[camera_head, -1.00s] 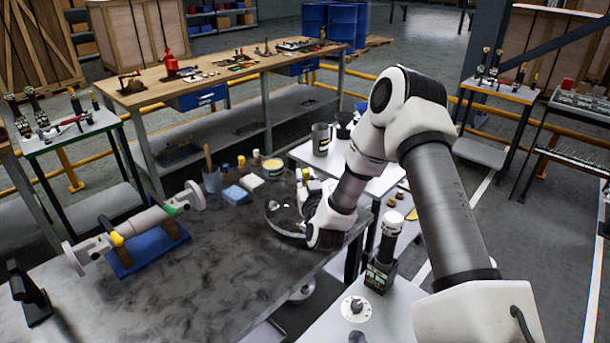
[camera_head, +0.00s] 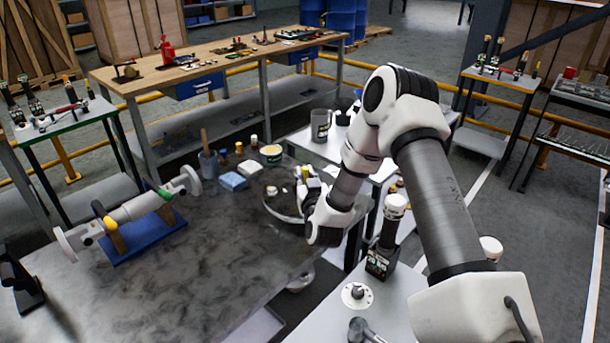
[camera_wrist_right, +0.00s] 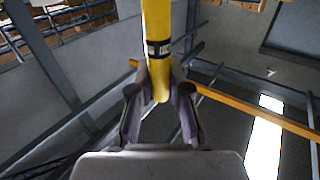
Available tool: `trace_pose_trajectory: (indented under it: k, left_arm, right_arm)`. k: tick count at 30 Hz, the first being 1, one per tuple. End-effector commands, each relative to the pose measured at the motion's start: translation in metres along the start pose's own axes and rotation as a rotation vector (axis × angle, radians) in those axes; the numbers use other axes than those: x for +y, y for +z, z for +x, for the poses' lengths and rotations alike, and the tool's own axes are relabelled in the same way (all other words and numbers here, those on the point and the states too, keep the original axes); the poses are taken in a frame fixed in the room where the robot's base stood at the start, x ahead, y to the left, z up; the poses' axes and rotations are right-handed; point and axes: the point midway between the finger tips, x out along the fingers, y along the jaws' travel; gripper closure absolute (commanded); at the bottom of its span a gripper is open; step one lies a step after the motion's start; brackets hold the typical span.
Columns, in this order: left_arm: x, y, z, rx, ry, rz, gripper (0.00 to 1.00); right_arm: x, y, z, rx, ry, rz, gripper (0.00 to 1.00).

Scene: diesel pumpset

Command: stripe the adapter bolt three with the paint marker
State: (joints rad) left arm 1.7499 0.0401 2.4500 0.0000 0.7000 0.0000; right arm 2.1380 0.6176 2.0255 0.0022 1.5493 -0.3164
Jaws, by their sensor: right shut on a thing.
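My right gripper (camera_wrist_right: 160,95) is shut on a yellow paint marker (camera_wrist_right: 157,40) with a dark label band; the marker runs up out of the right wrist view. In the head view my right gripper (camera_head: 312,190) is over the round glass dish (camera_head: 283,217) on the grey table, largely hidden by its own wrist. A small yellow part of the marker (camera_head: 305,174) seems to show there. A pale flanged pipe (camera_head: 130,211) with yellow and green bands lies on a blue stand. I cannot make out adapter bolt three. My left gripper is not in view.
A cup with a brush (camera_head: 208,163), blue and white blocks (camera_head: 233,181) and a yellow-labelled tub (camera_head: 271,155) stand behind the dish. A black tool with a white cap (camera_head: 383,250) stands on the side table at right. The grey table's front middle is clear.

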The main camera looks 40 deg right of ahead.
Motion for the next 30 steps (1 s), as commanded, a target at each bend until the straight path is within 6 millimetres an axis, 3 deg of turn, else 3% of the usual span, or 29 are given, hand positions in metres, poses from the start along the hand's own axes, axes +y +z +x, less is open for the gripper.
trace_pose_trajectory:
  k: [30]
  left_arm:
    - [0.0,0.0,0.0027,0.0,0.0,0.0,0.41]
  right_arm:
    - [0.0002,0.0045,0.0006,0.0,0.0,0.0,1.0]
